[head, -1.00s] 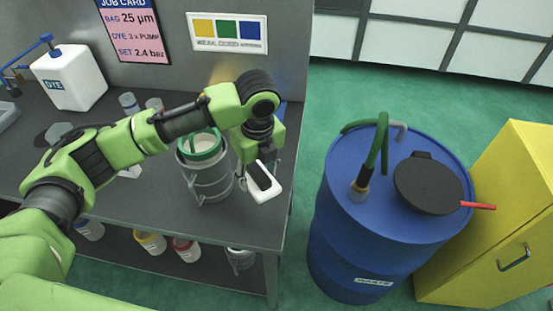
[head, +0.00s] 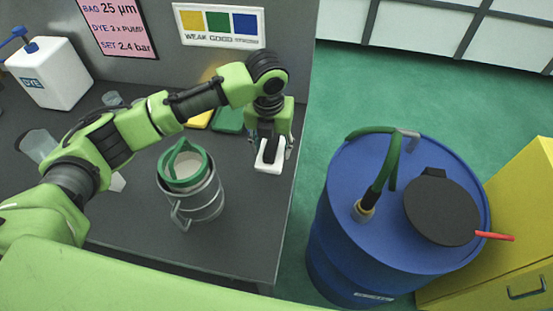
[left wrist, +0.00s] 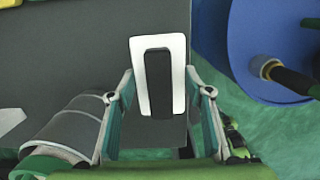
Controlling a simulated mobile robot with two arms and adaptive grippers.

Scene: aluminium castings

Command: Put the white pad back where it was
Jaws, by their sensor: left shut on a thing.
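The white pad (head: 267,168) with a black grip on its back is in my left gripper (head: 270,143), over the right part of the dark bench. In the left wrist view the white pad (left wrist: 179,78) lies between the two fingers of my left gripper (left wrist: 159,78), the black strip facing the camera. I cannot tell for sure whether its underside touches the bench. My right gripper is in neither view.
A steel pot (head: 205,202) with a green-rimmed bag holder (head: 184,165) stands left of the pad. Yellow (head: 199,120) and green (head: 228,119) flat pieces lie behind. The bench's right edge is close; a blue drum (head: 340,210) stands beyond it.

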